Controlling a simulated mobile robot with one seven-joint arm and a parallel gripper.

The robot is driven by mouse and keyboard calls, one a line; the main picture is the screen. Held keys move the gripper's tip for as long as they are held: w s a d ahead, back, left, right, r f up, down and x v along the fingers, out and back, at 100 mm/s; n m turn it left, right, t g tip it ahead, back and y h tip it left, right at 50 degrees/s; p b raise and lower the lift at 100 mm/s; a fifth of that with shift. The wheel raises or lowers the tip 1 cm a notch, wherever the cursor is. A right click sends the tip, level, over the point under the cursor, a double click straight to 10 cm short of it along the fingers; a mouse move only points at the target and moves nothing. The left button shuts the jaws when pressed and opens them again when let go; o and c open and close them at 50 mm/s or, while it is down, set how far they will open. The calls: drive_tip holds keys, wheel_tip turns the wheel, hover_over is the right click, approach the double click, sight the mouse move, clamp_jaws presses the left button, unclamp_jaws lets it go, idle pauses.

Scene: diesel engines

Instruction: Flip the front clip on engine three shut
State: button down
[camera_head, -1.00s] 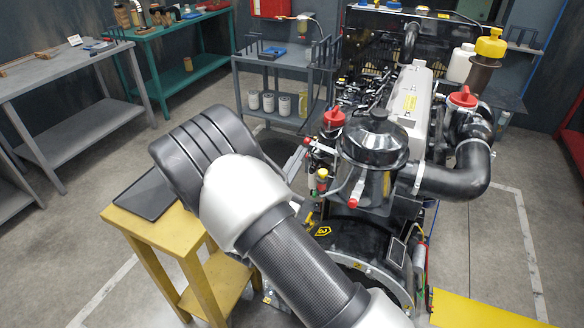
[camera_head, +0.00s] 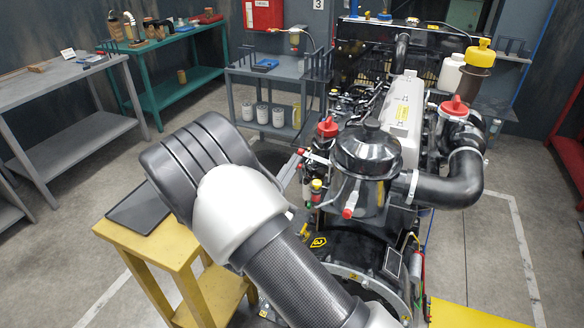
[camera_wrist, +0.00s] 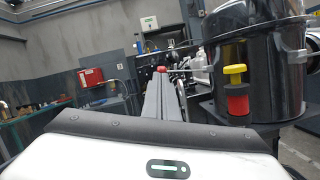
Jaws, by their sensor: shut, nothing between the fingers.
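One clip (camera_head: 318,159) sticks out to the left, away from the canister wall. The other clip (camera_head: 350,204) hangs along the near side, red end down; I cannot tell if it is latched. My gripper (camera_head: 298,153) shows partly behind my arm, its end close to the outstretched clip's red tip. In the wrist view my shut, empty fingers (camera_wrist: 163,78) point forward, just below that red tip (camera_wrist: 161,69). Whether they touch is unclear.
A yellow-topped red fitting (camera_wrist: 236,90) stands right of my fingers, beside the canister. A yellow stool (camera_head: 180,248) with a dark tablet (camera_head: 142,206) is under my arm. A grey cart (camera_head: 272,82) and benches stand behind. Floor at left is open.

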drive_tip(key=shift+r+m, duration=0.2)
drive_tip(key=shift+m, duration=0.2)
drive_tip(key=s+d+r+m+g+h+b, duration=0.1)
drive_tip(key=d+r+m+g+b, duration=0.2)
drive_tip(key=r+m+b, duration=0.4)
drive_tip(key=m+g+b, duration=0.1)
drive_tip(key=m+b, duration=0.1)
drive_tip(key=m, duration=0.5)
drive_tip(key=shift+s+d+r+m+g+h+b, duration=0.2)
drive_tip(key=shift+d+m+g+h+b, duration=0.1)
drive_tip(key=shift+d+g+h, duration=0.1)
drive_tip(key=w+a+b+v, duration=0.1)
drive_tip(key=a+v, duration=0.1)
drive_tip(key=v, duration=1.1)
drive_tip(key=shift+w+f, duration=0.4)
